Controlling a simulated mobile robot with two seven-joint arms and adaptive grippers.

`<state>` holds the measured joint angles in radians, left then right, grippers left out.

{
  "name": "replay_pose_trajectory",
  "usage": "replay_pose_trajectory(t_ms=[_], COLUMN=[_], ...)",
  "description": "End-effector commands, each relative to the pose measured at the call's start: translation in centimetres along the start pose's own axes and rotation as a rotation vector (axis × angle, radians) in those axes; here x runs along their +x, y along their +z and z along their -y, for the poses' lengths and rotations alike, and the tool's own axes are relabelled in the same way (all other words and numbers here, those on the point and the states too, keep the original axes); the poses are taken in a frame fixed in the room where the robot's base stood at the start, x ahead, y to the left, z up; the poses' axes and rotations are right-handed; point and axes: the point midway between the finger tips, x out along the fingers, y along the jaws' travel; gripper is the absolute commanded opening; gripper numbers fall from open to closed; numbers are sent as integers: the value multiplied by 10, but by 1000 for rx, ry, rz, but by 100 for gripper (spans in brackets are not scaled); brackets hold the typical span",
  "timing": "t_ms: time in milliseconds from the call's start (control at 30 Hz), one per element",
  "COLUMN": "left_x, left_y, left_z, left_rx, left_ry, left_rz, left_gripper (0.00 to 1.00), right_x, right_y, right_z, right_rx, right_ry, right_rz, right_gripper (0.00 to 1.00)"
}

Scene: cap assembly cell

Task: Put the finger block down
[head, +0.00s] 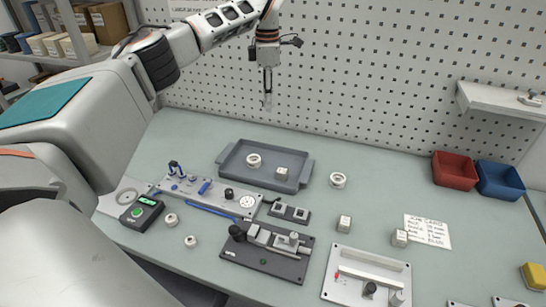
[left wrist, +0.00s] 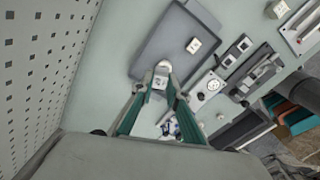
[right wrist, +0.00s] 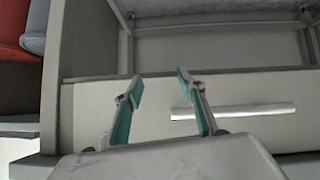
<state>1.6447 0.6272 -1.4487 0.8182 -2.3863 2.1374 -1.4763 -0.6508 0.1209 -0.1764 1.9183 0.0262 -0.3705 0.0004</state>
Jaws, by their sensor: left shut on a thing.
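My left gripper (head: 267,98) hangs high in front of the pegboard, above the far side of the bench, pointing down. It is shut on a small pale piece, which I take to be the finger block (left wrist: 160,83); the fingers hide most of it. In the left wrist view the left gripper (left wrist: 160,76) is above the edge of the grey tray (left wrist: 150,62). The tray (head: 236,146) holds a white ring (head: 254,160) and a pale block (head: 282,173). My right gripper (right wrist: 160,86) is open and empty, away from the bench items; it is outside the head view.
A grey fixture plate (head: 215,203) and a dark vise-like fixture (head: 265,262) stand in front of the tray. Pale blocks (head: 344,224) and a white ring (head: 338,180) lie to the right. Red (head: 454,168) and blue bins (head: 499,180) stand far right.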

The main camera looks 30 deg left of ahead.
Motion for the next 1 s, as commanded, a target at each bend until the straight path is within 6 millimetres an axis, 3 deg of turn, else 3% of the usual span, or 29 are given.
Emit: replay_pose_trajectory(t_ms=[600, 1000], left_x=[136, 171], left_y=[0, 0], left_z=[3, 3], left_rx=[1, 0], left_ry=[-4, -3], left_rz=[-2, -2], left_gripper=[0, 0], right_x=[-2, -1], right_y=[3, 1], right_z=[3, -1], right_rx=[-4, -5], right_ry=[-6, 0], right_rz=[4, 4], right_gripper=[40, 40])
